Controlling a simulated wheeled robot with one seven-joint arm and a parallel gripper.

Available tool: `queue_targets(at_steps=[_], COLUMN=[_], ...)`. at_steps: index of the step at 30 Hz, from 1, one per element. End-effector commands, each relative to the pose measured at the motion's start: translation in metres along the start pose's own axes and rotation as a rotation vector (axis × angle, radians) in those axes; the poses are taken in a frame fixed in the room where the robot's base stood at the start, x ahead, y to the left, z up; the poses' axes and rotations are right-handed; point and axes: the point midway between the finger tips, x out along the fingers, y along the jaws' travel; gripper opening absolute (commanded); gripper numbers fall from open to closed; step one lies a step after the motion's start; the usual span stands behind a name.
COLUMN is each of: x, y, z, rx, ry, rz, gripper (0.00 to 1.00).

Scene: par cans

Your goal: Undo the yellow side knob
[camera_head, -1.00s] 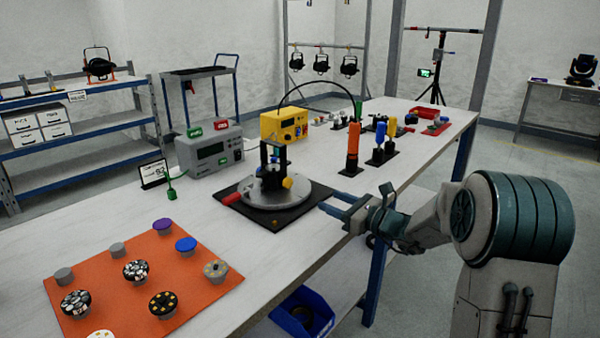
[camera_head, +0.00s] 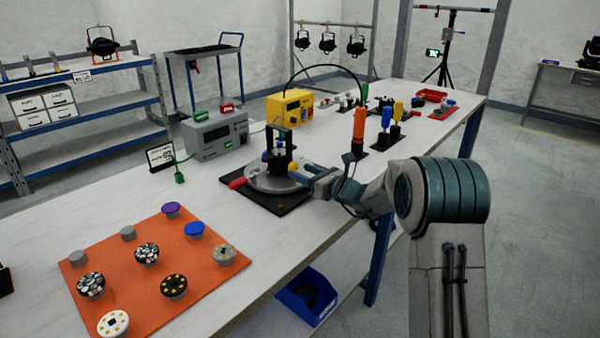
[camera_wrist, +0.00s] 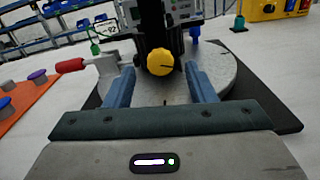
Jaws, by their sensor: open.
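The yellow side knob (camera_wrist: 160,63) shows in the wrist view as a round disc with a dark line, on the side of a black upright fixture (camera_wrist: 153,22). In the head view the knob (camera_head: 293,167) is small and close to my fingertips. The fixture stands on a round grey turntable plate (camera_head: 262,184) on a black base (camera_head: 240,190). My gripper (camera_wrist: 161,80) is open, with one blue finger on each side of the knob in the wrist view. A red handle (camera_wrist: 69,66) sticks out at the plate's left.
A grey meter box (camera_head: 215,135) and a yellow box (camera_head: 290,108) stand behind the fixture. An orange screwdriver-like tool (camera_head: 359,128) stands upright to the right. An orange mat (camera_head: 120,250) with several round knobs lies at front left. Bare white tabletop lies between.

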Motion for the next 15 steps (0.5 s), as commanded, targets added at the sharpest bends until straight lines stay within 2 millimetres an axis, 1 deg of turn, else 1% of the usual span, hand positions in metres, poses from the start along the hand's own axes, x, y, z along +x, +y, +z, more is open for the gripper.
queue_targets(at_steps=[1,3,6,15], x=[0.007,0.013,0.018,0.02], y=[0.0,0.0,0.0,0.0], z=[-0.001,-0.001,0.0,0.0], rx=[-0.001,-0.001,0.0,0.0], ry=[0.0,0.0,0.0,0.0], rz=[0.001,0.0,-0.001,-0.001], gripper=[0.5,0.5,0.5,0.5])
